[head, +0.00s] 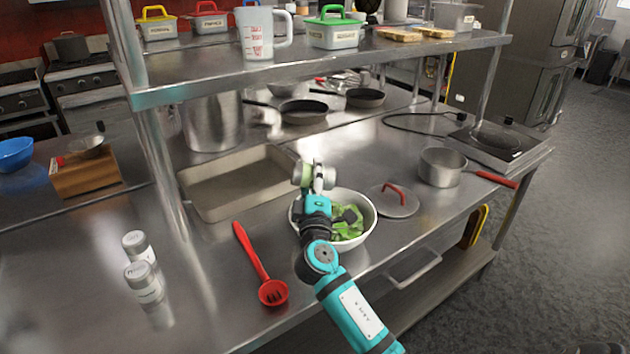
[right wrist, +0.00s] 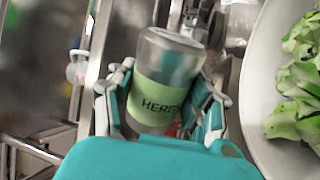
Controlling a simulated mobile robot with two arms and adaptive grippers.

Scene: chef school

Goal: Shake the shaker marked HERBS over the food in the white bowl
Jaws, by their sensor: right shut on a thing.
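The HERBS shaker (right wrist: 157,95) has a light green label and a grey top; it also shows in the head view (head: 302,174). My right gripper (head: 316,181) is shut on it; in the right wrist view its fingers sit on both sides of the shaker. In the head view the shaker is above the far left rim of the white bowl (head: 371,217); its exact tilt is hard to tell. Green leafy food (head: 347,231) lies in the bowl, partly hidden by my right arm; the leaves (right wrist: 298,100) also show at the right of the wrist view. My left gripper is out of view.
Two other shakers (head: 137,246) (head: 145,283) and a red slotted spoon (head: 257,262) stand or lie left of the bowl. A metal tray (head: 190,190) is behind it, a lid (head: 392,203) and saucepan (head: 440,167) to the right. A shelf (head: 320,72) spans above.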

